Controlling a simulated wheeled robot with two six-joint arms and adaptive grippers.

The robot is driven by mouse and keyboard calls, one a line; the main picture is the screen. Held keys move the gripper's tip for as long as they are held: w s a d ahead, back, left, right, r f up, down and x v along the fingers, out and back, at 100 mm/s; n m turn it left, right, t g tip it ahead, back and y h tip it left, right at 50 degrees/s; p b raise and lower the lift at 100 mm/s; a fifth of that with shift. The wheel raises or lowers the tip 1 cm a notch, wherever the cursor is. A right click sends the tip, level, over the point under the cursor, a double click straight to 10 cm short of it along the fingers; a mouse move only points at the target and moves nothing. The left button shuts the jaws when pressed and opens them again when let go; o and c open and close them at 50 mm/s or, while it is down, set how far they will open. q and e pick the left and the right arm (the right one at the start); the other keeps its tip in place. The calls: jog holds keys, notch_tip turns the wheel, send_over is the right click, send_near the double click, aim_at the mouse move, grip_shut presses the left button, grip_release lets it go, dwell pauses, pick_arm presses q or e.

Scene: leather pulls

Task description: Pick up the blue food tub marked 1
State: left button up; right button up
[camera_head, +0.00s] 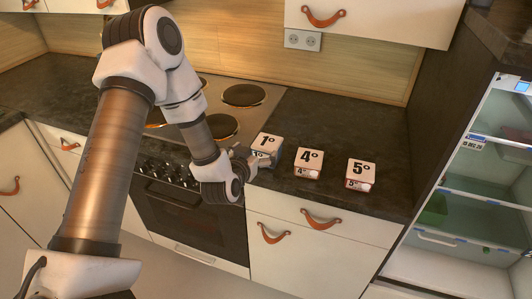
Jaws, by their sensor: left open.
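The food tub marked 1 (267,142) stands on the dark countertop, just right of the stove. Its pale lid shows a large black 1, and part of its bluish-grey side shows below. My left gripper (250,157) is open at the tub's left front side, close to it. The arm and gripper hide the tub's lower left part, and I cannot tell whether the fingers touch it. My right gripper is not in view.
A tub marked 4 (309,158) and a tub marked 5 (360,171) stand to the right in a row. The stove (222,93) with round burners is to the left. An open fridge (482,190) stands at the right. Counter behind the tubs is clear.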

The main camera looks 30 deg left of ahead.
aim_at(264, 147)
pick_arm(q)
jog(key=shift+w+d+p, duration=0.5)
jog(key=shift+w+d, duration=0.35)
jog(key=shift+w, duration=0.2)
jog(key=w, duration=0.1)
jog(key=w+a+f, duration=0.1)
jog(key=w+a+p, duration=0.1)
jog(key=shift+w+a+f, duration=0.1)
jog(key=shift+w+f, duration=0.1)
jog(key=shift+f, duration=0.2)
jog(key=shift+w+f, duration=0.1)
jog(key=shift+d, duration=0.25)
jog(key=c, duration=0.4)
jog(key=shift+a, duration=0.1)
jog(key=c, duration=1)
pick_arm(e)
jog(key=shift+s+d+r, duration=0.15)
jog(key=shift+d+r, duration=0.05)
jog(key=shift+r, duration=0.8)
pick_arm(q)
jog(key=shift+o, duration=0.2)
